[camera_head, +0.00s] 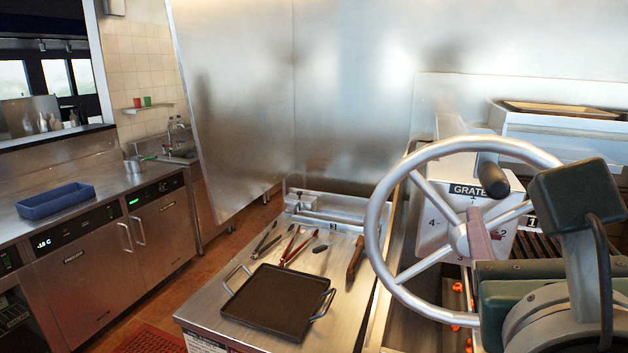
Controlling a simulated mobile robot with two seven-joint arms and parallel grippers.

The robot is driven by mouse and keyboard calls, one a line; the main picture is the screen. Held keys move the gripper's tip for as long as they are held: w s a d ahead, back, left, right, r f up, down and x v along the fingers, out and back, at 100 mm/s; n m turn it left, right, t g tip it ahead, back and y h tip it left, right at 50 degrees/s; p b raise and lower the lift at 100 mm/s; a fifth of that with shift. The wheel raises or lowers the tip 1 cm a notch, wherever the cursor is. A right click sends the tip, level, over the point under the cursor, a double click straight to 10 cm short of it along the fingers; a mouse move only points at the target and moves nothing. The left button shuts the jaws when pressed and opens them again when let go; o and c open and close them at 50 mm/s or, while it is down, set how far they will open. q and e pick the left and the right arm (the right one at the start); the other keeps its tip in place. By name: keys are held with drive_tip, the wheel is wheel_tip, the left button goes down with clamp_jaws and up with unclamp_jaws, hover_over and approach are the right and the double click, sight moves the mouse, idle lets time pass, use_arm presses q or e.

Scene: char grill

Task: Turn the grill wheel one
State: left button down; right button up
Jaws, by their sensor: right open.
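The silver grill wheel (378,212) stands upright at the right of the view, with spokes meeting at a round hub (459,238). My right gripper (480,226) is open at the wheel's right side, in front of the hub and below the knob. Its body and arm hide the wheel's lower right rim. Whether it touches the wheel I cannot tell. My left gripper is out of view.
A steel counter left of the wheel holds a dark griddle pan (275,300), tongs (297,246) and a wooden-handled tool (355,258). Glowing coals (457,288) show below the wheel. A blue tray (56,199) sits on the far left counter. Open floor lies between the counters.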

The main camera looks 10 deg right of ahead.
sight(498, 190)
drive_tip(key=p+x, duration=0.3)
drive_tip(key=x, duration=0.5)
drive_tip(key=shift+w+d+r, duration=0.15)
drive_tip(key=shift+w, duration=0.2)
drive_tip(key=shift+w+d, duration=0.3)
drive_tip(key=shift+w, duration=0.2)
clamp_jaws()
idle(0.6)
